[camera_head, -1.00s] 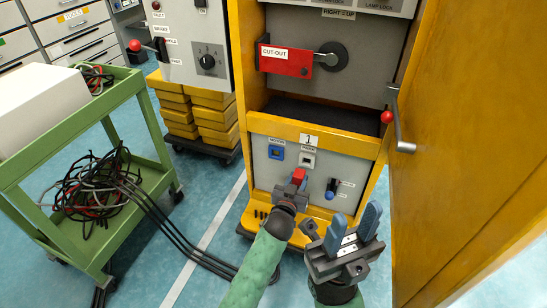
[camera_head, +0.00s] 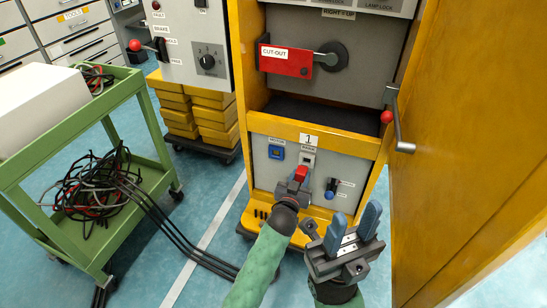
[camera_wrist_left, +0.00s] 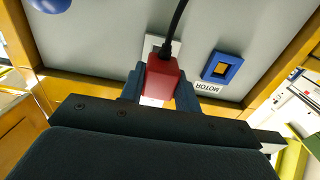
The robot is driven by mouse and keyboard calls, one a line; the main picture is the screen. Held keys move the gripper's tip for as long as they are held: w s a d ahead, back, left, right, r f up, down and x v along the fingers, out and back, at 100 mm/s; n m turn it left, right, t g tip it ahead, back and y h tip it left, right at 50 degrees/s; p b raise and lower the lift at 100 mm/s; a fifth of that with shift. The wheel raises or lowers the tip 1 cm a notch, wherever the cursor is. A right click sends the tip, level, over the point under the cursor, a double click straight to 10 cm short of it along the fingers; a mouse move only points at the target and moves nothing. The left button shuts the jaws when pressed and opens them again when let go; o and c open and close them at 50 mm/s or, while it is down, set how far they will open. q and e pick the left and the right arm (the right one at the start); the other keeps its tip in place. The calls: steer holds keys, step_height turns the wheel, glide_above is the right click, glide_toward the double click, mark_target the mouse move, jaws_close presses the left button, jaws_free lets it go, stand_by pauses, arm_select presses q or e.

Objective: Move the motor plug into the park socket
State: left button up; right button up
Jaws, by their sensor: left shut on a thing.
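My left gripper (camera_head: 298,182) is shut on the red motor plug (camera_head: 301,174), in front of the cabinet's lower grey panel. In the left wrist view the plug (camera_wrist_left: 162,78) sits between the blue fingers, with a black cable (camera_wrist_left: 174,25) running from it. The white park socket (camera_head: 308,160) is just above the plug in the head view; in the wrist view the plug partly covers it (camera_wrist_left: 151,44). I cannot tell whether they touch. The blue motor socket (camera_head: 277,153) is empty, to the left. My right gripper (camera_head: 352,236) is open and empty, low in front of the cabinet.
A blue-handled switch (camera_head: 331,187) is on the panel to the plug's right. The yellow door (camera_head: 465,150) stands open at the right. A red cut-out handle (camera_head: 286,62) is above. A green cart (camera_head: 120,165) with tangled cables stands at the left.

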mark_target(304, 168)
arm_select(q)
steer(key=shift+w, duration=0.15)
steer(key=shift+x, duration=1.05)
steer(key=shift+x, duration=0.85)
stand_by(1.0)
steer(key=shift+w+r, duration=0.1)
steer(key=shift+c, duration=0.4)
steer(key=o, duration=1.2)
steer(key=shift+d, duration=0.1)
steer(key=shift+c, duration=0.2)
